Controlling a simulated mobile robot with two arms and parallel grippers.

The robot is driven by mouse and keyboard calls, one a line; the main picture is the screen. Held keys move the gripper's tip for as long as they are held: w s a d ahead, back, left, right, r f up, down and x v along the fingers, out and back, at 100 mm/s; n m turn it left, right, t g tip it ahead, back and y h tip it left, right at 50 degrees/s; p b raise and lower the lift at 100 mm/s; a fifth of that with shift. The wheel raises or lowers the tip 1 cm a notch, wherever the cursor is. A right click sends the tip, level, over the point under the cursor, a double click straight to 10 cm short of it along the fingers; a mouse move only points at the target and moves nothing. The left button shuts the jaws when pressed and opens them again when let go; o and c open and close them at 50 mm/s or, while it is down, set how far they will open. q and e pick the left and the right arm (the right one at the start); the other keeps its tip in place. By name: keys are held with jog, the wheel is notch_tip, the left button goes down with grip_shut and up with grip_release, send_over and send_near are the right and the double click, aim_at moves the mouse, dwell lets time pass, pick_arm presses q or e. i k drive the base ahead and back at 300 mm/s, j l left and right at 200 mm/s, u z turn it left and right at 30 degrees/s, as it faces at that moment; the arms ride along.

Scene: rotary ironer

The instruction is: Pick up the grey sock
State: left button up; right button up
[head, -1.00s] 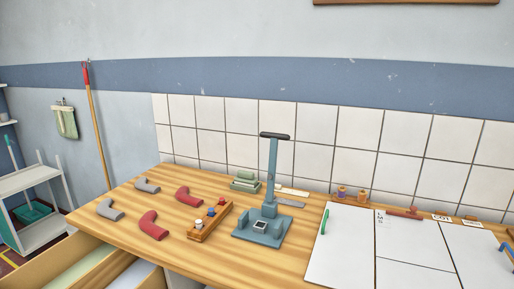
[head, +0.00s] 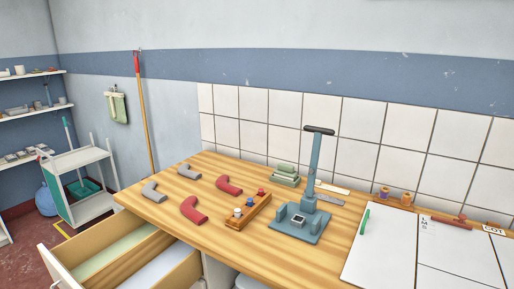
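Two grey socks lie flat on the left part of the wooden worktop (head: 250,250). One grey sock (head: 153,192) is near the left edge, and the other grey sock (head: 189,172) is farther back. Two red socks lie just to their right: one red sock (head: 193,210) nearer the front and one red sock (head: 228,185) behind it. The socks are apart from each other. Neither of my grippers is in view.
An open drawer (head: 55,260) sticks out below the worktop's left front. Right of the socks stand a wooden block with spools (head: 246,212), a blue-grey press (head: 300,222) with a tall post, and stacked green cloths (head: 285,174). A white cart (head: 85,170) is at far left.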

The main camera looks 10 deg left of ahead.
aim_at(183, 169)
jog(key=u, duration=1.7)
jog(key=i+j+u, duration=0.2)
jog(key=i+j, duration=0.15)
jog(key=i, duration=0.15)
jog(key=i+j+u, duration=0.25)
jog(key=i, duration=0.2)
jog(key=i+j+u, duration=0.2)
jog(key=i, duration=0.35)
jog(key=i+u, duration=0.2)
jog(key=i, duration=0.3)
jog(key=i+z, duration=0.25)
jog(key=i, duration=0.2)
jog(key=i+z, duration=0.25)
jog(key=i, duration=0.2)
jog(key=i+j+z, duration=0.2)
jog(key=i, duration=0.25)
jog(key=i+j+z, duration=0.25)
jog(key=i, duration=0.15)
